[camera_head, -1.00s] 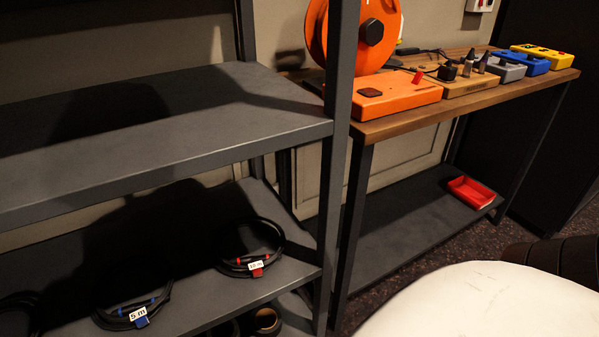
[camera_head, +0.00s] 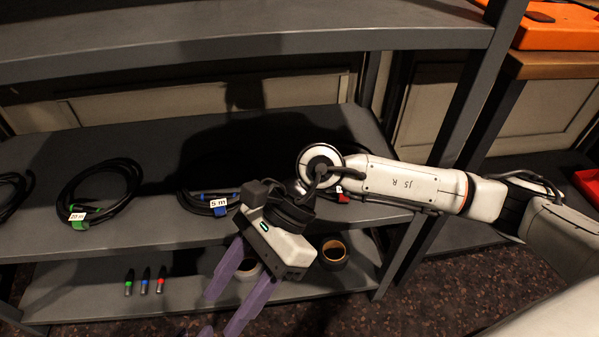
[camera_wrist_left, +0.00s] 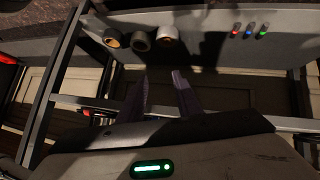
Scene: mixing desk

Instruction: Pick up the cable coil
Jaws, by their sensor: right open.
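Several black cable coils lie on the middle shelf in the head view: one with a green "20 m" tag (camera_head: 98,191), one with a blue "5 m" tag (camera_head: 213,204), one cut off at the left edge (camera_head: 12,192), and a red-tagged one (camera_head: 343,197) mostly hidden behind my right arm. The task does not say which coil. My right gripper (camera_head: 222,312) is open and empty, its purple fingers pointing down-left in front of the shelf, below the blue-tagged coil. My left gripper (camera_wrist_left: 160,82) shows only in the left wrist view, fingers apart with nothing between them.
The lower shelf holds tape rolls (camera_head: 334,252) and three small colour-ringed items (camera_head: 145,284). The upper shelf (camera_head: 250,25) overhangs the coils. A dark rack post (camera_head: 466,110) stands on the right. An orange case (camera_head: 560,28) and red tray (camera_head: 588,184) are further right.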

